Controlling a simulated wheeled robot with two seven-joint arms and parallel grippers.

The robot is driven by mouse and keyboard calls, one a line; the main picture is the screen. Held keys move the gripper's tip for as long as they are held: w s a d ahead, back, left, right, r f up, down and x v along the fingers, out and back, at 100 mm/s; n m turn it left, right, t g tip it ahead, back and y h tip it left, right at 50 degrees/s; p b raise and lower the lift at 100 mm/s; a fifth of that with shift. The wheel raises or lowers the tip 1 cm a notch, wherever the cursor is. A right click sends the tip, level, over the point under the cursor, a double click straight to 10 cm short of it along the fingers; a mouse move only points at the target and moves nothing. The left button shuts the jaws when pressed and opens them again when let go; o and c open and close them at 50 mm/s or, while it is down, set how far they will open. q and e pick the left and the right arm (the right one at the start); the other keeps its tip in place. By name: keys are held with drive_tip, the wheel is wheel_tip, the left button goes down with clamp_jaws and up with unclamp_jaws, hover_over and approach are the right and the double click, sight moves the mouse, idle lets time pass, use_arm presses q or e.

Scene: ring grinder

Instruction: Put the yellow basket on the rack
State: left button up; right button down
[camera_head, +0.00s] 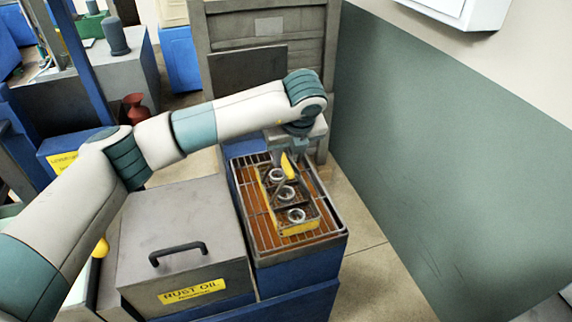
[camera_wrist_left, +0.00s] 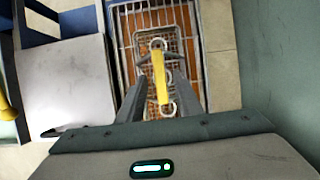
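The yellow basket (camera_head: 299,228) sits on the wire rack (camera_head: 256,217) over the blue tank, with several metal rings inside. Its yellow handle (camera_wrist_left: 159,76) stands up in the middle of the left wrist view. My left gripper (camera_head: 285,157) is above the basket's far half. In the left wrist view its two fingers stand on either side of the handle with gaps visible, so it is open. Part of the basket's far end is hidden by the gripper in the head view. My right gripper is not in view.
A grey-lidded rust oil box (camera_head: 180,240) with a black handle stands left of the rack. A green wall panel (camera_head: 440,170) is on the right, across a strip of floor. A grey cabinet (camera_head: 265,25) stands behind the rack.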

use_arm(q)
drive_tip(key=b+v, duration=0.2)
drive_tip(key=v, duration=0.5)
drive_tip(key=shift+f, duration=0.1)
drive_tip(key=shift+s+r, duration=0.3)
drive_tip(key=shift+r, duration=0.35)
